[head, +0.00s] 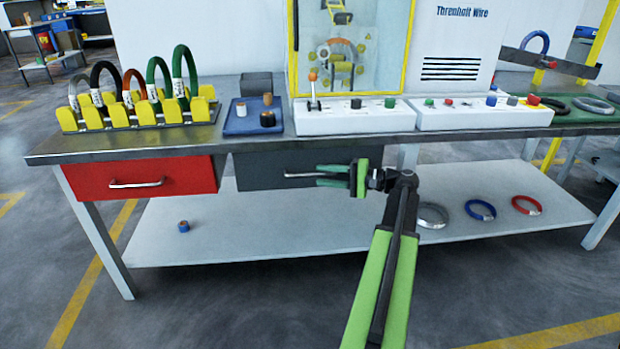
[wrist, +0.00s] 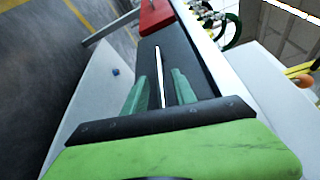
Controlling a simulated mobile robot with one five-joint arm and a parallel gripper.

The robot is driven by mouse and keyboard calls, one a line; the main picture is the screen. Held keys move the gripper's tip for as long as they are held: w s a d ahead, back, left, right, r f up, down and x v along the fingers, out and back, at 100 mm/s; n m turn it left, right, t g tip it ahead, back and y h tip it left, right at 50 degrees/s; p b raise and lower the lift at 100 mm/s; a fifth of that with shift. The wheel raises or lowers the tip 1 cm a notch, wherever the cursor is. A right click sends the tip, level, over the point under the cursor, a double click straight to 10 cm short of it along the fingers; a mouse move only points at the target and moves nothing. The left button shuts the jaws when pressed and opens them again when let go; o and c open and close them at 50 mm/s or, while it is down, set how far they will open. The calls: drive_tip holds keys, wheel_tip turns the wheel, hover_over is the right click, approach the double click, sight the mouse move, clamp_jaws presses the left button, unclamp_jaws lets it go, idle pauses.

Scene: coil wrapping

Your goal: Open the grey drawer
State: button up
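The grey drawer (head: 258,172) sits under the workbench top, right of the red drawer, and looks closed. Its bar handle (head: 296,175) shows just left of my gripper's fingertips in the head view. My gripper (head: 319,176) is open, with its green fingers pointing left along the drawer front. In the wrist view, the handle (wrist: 160,75) is a thin pale bar running between the two separated fingers of my gripper (wrist: 160,78). The grey drawer front (wrist: 172,50) lies behind them. I see a gap on either side of the bar. The handle's right end is hidden by the gripper.
The red drawer (head: 140,178) is left of the grey one. A lower shelf (head: 270,235) holds a small blue-banded spool (head: 183,226) and several coils at right. The bench top carries a yellow coil rack (head: 140,118), blue tray (head: 240,128) and control boxes. Floor in front is clear.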

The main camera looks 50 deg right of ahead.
sight(313, 174)
drive_tip(key=x, duration=0.4)
drive_tip(key=shift+w, duration=0.1)
drive_tip(key=shift+c, duration=0.2)
clamp_jaws()
idle(1.1)
